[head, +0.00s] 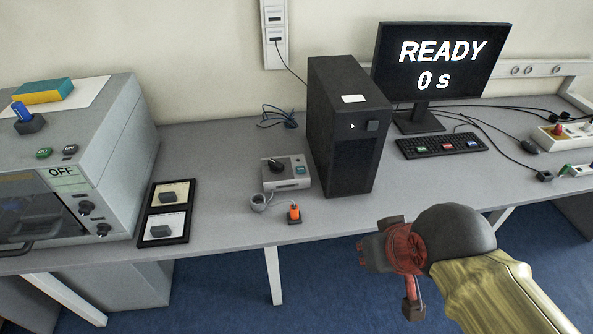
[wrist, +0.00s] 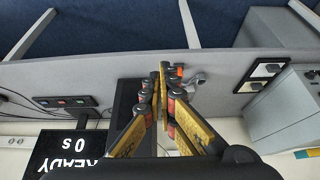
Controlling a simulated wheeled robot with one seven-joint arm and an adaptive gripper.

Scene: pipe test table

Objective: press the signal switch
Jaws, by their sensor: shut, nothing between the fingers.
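No part is readably labelled as the signal switch. A small orange switch on a dark base (head: 294,214) stands upright near the front edge of the table, beside a coiled grey cable. It shows in the wrist view (wrist: 180,71) just beyond my fingertips, partly hidden by them. My gripper (head: 364,255) is shut and empty, in front of the table edge and to the right of the orange switch, apart from it in the head view. In the upside-down wrist view its fingertips (wrist: 163,68) meet. A dark monitor (head: 437,65) reads "READY 0 s".
A grey box with a black knob (head: 287,173) sits behind the orange switch. A black computer tower (head: 347,125) stands to its right. A framed panel with two rocker switches (head: 182,212) and a grey oven-like unit (head: 120,130) stand at the left.

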